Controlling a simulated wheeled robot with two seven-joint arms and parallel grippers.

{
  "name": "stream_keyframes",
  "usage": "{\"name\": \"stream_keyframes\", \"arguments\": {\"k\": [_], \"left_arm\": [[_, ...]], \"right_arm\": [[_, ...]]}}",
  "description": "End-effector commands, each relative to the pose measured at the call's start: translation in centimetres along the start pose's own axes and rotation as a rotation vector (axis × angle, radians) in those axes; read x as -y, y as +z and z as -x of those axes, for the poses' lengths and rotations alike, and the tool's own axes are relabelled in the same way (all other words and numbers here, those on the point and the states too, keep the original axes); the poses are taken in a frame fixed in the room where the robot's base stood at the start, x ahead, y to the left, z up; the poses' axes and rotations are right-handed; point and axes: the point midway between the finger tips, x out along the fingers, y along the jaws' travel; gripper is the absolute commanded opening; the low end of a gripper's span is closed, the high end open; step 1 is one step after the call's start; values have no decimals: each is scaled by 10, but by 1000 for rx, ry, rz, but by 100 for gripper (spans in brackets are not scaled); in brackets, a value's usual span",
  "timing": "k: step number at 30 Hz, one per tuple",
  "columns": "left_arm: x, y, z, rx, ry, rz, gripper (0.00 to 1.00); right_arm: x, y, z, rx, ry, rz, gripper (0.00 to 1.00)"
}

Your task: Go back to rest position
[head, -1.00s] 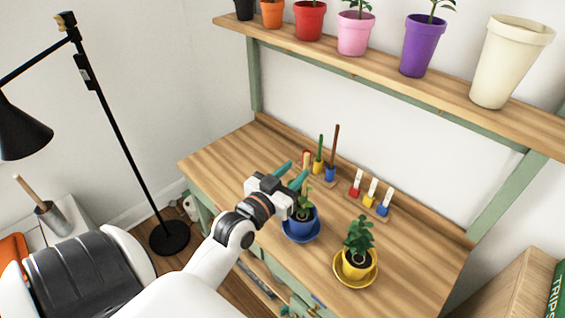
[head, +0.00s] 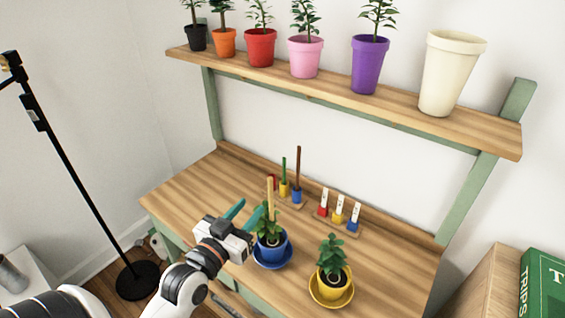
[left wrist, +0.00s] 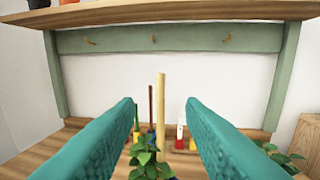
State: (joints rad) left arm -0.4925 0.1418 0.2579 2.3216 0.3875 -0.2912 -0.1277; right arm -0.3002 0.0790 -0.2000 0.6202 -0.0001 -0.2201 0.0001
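My left gripper (head: 247,211) is open and empty, just left of the blue pot (head: 271,246) on the wooden workbench (head: 190,195). The blue pot holds a small green plant and an upright pale stick (head: 270,192). In the left wrist view the teal fingers (left wrist: 160,125) are wide apart, and the pale stick (left wrist: 160,105) shows in the gap between them, farther off. The plant's leaves (left wrist: 148,168) are below it. My right gripper is not in view.
A yellow pot with a plant (head: 331,275) stands right of the blue one. Small stakes (head: 297,175) and markers (head: 338,212) are in racks behind. A shelf (head: 330,92) with several pots runs above. A floor lamp (head: 85,170) stands at left.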

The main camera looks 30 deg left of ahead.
Motion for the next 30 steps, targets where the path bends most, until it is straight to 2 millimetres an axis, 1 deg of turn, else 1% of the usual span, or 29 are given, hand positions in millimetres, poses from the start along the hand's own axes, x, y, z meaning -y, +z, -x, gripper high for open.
{"name": "stream_keyframes", "arguments": {"k": [5,7,8,11,14,15,18,21,24,30], "left_arm": [[0,-1,0,-3,-1,0,36],[4,-6,0,-29,-10,-2,36],[8,-10,1,-51,-17,-3,36],[27,-34,7,-186,-57,-11,36],[53,-70,24,-395,-108,-32,36],[62,-84,34,-486,-126,-43,36],[80,-114,62,-689,-156,-71,36],[91,-132,88,-845,-171,-95,36],[97,-144,112,-973,-176,-117,36],[104,-158,156,-1192,-174,-156,36]], "right_arm": [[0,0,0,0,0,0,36],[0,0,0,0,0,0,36],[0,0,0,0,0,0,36],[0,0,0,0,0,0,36],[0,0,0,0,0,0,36],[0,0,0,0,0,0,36],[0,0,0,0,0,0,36],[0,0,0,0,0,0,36],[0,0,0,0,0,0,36],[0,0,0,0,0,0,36]]}}
